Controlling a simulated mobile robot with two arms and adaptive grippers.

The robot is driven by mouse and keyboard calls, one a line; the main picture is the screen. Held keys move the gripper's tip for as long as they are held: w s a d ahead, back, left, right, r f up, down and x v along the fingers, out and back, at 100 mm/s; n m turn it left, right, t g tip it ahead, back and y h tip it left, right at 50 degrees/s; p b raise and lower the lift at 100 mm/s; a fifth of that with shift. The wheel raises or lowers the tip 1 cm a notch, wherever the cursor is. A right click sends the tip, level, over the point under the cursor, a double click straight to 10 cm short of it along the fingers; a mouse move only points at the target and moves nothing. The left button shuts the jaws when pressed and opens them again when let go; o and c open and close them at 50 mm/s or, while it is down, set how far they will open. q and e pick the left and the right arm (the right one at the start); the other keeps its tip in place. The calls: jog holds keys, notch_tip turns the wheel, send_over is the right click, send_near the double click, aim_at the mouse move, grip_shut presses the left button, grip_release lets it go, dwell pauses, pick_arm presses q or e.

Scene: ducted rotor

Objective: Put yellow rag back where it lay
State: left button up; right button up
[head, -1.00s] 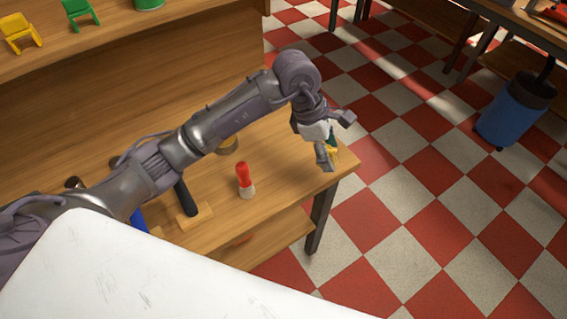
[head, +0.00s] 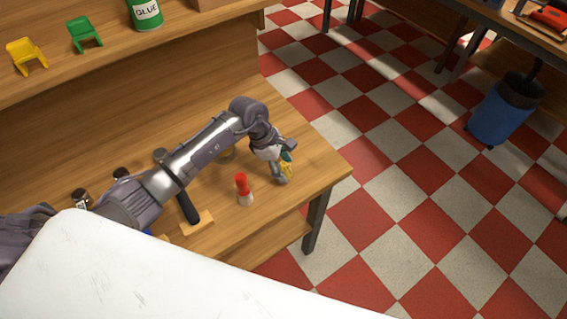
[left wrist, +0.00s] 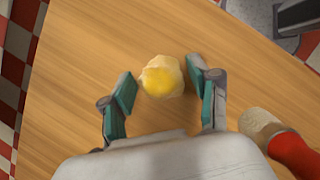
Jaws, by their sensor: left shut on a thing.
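The yellow rag (head: 287,171) is a small crumpled bundle, partly hidden by the fingers in the head view. My left gripper (head: 284,167) is shut on it near the right end of the wooden workbench (head: 318,168). In the left wrist view the rag (left wrist: 163,77) shows as a pale and bright yellow lump between the teal finger pads of the gripper (left wrist: 162,84), with bench wood around it. I cannot tell whether the rag touches the bench top. My right gripper is not in view.
A black-handled tool with a wooden base (head: 190,212) is further left. The bench's right end is clear.

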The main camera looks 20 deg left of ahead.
pick_arm(q)
jog(key=shift+f, duration=0.2)
jog(key=o, duration=1)
jog(key=shift+r, duration=0.1)
jog(key=shift+o, duration=0.2)
jog(key=shift+r, duration=0.25)
jog(key=shift+a+r, duration=0.2)
jog(key=shift+r, duration=0.05)
jog(key=b+v, duration=0.2)
jog(key=v, duration=0.9)
jog(key=shift+b, duration=0.4)
